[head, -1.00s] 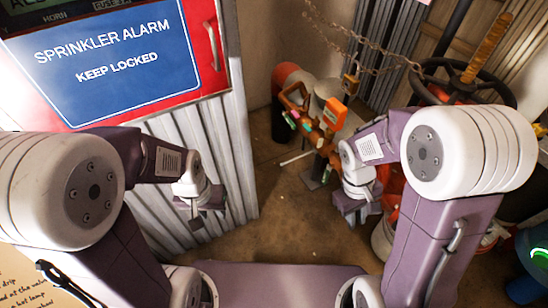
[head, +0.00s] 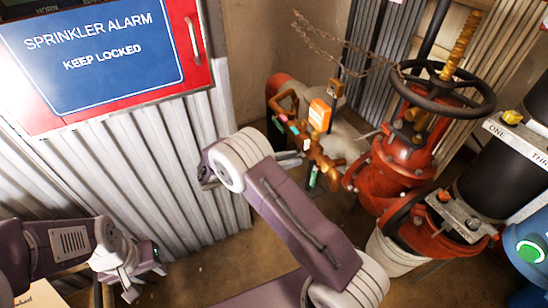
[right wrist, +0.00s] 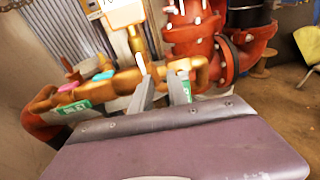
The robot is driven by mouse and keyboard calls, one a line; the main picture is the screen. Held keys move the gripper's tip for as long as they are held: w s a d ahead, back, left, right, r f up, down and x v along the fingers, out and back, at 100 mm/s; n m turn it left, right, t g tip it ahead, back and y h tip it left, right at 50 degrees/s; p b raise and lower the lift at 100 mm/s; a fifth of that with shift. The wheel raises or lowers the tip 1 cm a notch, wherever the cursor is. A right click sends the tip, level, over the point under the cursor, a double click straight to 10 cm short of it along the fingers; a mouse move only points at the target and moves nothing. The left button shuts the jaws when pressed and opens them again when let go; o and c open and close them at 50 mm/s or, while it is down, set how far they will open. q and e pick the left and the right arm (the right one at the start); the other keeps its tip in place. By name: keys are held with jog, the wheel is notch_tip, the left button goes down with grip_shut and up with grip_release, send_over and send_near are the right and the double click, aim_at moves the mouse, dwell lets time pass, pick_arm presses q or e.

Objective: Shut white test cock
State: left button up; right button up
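The brass test pipework (head: 318,150) stands in the back corner, with small coloured handles and an orange tag. In the right wrist view the brass body (right wrist: 125,80) carries pink and teal handles and green labels. A short white lever (right wrist: 142,63) stands up from it, just beyond the left fingertip; it looks like the white test cock's handle. My right gripper (right wrist: 166,88) is open, its fingers apart in front of the brass body, with nothing visibly held; contact is unclear. In the head view it reaches toward the pipework. My left gripper (head: 145,282) is open and empty at lower left.
A red valve (head: 400,165) with a black handwheel (head: 443,85) and chain stands right of the pipework. A white bucket (head: 395,255) is below it. The corrugated panel (head: 130,165) and red alarm cabinet (head: 195,45) are at left. Some floor is clear between.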

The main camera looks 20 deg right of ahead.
aim_at(305, 145)
jog(key=shift+n+t+h, duration=0.6)
jog(key=shift+t+h, duration=0.2)
jog(key=w+d, duration=0.1)
jog(key=w+d+r, duration=0.1)
jog(key=d, duration=0.1)
jog(key=shift+w+d, duration=0.3)
jog(key=shift+w, duration=0.05)
jog(key=shift+d+f, duration=0.1)
jog(key=shift+d, duration=0.4)
grip_shut()
dwell(0.7)
